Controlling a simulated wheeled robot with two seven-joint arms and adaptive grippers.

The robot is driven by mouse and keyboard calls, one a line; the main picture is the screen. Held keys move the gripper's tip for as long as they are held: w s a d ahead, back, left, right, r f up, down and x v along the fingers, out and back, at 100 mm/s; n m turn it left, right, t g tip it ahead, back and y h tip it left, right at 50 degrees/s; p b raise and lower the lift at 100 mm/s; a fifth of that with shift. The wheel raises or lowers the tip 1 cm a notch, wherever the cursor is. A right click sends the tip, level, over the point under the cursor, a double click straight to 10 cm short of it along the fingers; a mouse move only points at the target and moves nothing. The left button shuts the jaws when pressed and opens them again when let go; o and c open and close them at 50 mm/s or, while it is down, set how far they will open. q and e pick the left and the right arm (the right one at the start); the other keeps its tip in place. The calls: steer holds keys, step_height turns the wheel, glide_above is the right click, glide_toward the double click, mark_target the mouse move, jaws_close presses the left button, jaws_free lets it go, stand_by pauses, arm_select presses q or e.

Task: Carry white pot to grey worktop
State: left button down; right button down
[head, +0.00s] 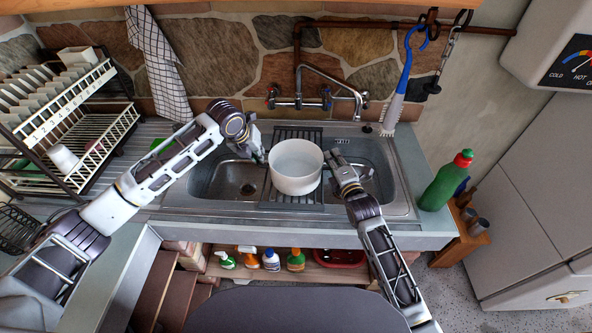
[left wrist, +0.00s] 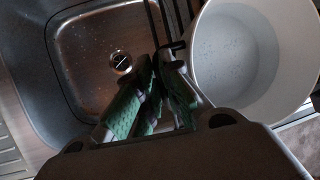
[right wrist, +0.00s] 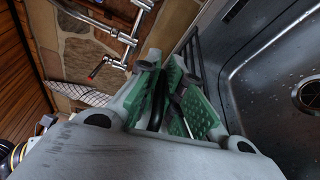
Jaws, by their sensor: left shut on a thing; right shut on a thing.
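The white pot (head: 297,183) is upright at the middle of the double sink, over the dark ribbed rack; I cannot tell whether it touches the rack. My left gripper (head: 263,156) is at the pot's left side, shut on its dark handle. The pot's open rim (left wrist: 283,60) and the green finger pads show in the left wrist view. My right gripper (head: 333,160) is at the pot's right side, shut on a dark handle between green pads (right wrist: 165,95). The grey worktop (head: 112,268) runs along the lower left, partly behind my left arm.
The faucet (head: 335,80) stands behind the pot. A dish rack (head: 75,135) with plates is at the left. A green bottle (head: 443,182) stands right of the sink. A blue-handled brush (head: 402,85) hangs at the wall. The worktop's visible lower-left part is bare.

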arm_select(q)
steer(key=shift+w+r, duration=0.1)
steer(key=shift+r, duration=0.25)
arm_select(e)
steer(key=shift+r, duration=0.2)
